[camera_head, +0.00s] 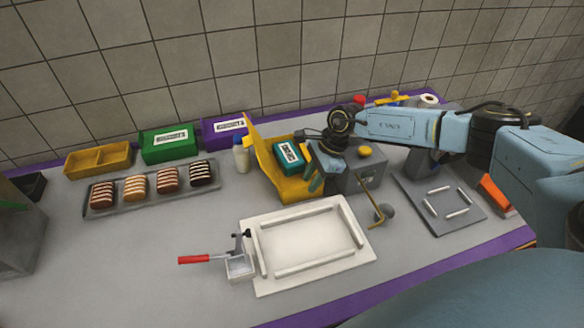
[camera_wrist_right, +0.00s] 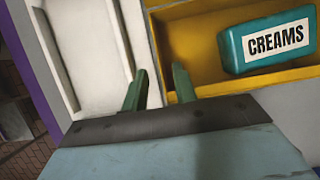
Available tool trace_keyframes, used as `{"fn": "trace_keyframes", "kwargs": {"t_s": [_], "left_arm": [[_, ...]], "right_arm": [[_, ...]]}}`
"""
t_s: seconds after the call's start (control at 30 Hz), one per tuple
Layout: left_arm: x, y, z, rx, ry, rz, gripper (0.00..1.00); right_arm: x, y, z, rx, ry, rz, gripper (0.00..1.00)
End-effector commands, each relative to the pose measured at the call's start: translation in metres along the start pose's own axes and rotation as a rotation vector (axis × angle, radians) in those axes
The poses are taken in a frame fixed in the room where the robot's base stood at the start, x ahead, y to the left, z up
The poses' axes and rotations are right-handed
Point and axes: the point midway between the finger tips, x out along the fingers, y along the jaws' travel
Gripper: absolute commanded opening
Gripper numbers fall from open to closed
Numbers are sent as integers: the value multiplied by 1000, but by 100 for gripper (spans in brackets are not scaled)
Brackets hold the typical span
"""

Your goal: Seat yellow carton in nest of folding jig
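The yellow carton (camera_head: 291,190) stands open near the table's middle, its tall flap raised on the left side. A teal box marked CREAMS (camera_head: 290,155) lies inside it; it also shows in the right wrist view (camera_wrist_right: 265,45). The white board with raised rails (camera_head: 352,258), seemingly the folding jig, lies in front of the carton, and its nest is empty. My right gripper (camera_head: 322,182) is at the carton's right front. In the right wrist view its green fingers (camera_wrist_right: 160,90) are apart, near the carton's edge. Whether they touch it cannot be told. My left gripper is out of view.
A red-handled clamp (camera_head: 195,259) sits at the jig's left. A grey box with a yellow knob (camera_head: 362,178) stands right of the carton, beside a bent brass rod (camera_head: 373,204). A grey plate with white bars (camera_head: 462,228) lies right. A biscuit tray (camera_head: 150,204) is left. The front left is clear.

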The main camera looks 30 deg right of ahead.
Motion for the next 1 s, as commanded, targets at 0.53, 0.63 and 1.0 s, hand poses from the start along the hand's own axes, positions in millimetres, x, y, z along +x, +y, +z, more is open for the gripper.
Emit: {"fn": "trace_keyframes", "kwargs": {"t_s": [0.53,0.63,1.0], "left_arm": [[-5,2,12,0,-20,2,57],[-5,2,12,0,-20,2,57],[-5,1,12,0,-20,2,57]], "right_arm": [[36,0,0,1,-1,1,24],[36,0,0,1,-1,1,11],[36,-1,1,0,-2,-1,0]]}}
